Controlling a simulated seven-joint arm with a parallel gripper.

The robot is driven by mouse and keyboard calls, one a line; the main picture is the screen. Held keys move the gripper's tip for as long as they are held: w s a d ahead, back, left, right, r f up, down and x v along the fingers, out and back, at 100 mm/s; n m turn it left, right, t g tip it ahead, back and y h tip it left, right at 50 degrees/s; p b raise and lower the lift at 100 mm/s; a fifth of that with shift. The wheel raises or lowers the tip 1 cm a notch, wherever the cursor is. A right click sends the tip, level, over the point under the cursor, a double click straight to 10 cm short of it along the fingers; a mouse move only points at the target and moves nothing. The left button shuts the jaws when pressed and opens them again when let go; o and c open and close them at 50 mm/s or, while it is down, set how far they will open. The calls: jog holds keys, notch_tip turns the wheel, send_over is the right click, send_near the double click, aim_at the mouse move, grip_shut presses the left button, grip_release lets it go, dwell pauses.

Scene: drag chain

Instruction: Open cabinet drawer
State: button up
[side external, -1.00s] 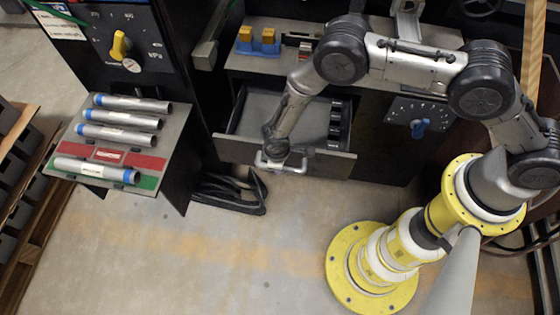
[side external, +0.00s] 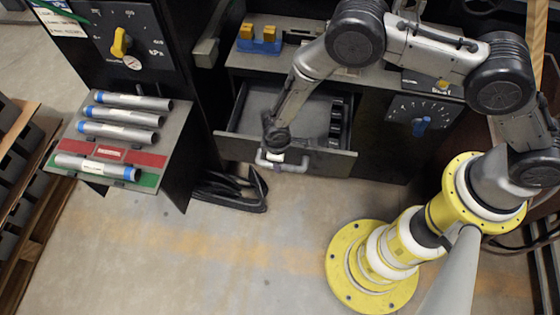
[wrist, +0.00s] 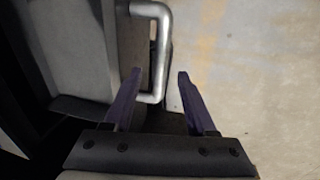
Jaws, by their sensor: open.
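The cabinet drawer (side external: 232,147) stands open, its front panel pulled out from the cabinet and its grey inside showing. A metal bar handle (side external: 297,167) is on its front. My gripper (side external: 273,154) is at the left part of this handle, pointing down. In the wrist view, my gripper (wrist: 159,75) is open, its two dark fingers spread. The end of the bent handle (wrist: 164,40) reaches between the fingers, with gaps on both sides. I cannot tell how deep the fingers reach around it. My gripper hides the handle's left part in the side view.
A shelf (side external: 185,130) with several grey tubes stands left of the drawer. Black cables (side external: 235,190) lie on the floor below. A knob panel (side external: 425,115) is right of the drawer. The floor in front is clear.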

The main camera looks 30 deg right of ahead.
notch_tip(320, 180, up, 9)
jog(key=s+a, duration=0.1)
jog(key=shift+s+a+r, duration=0.15)
jog(key=shift+s+r, duration=0.05)
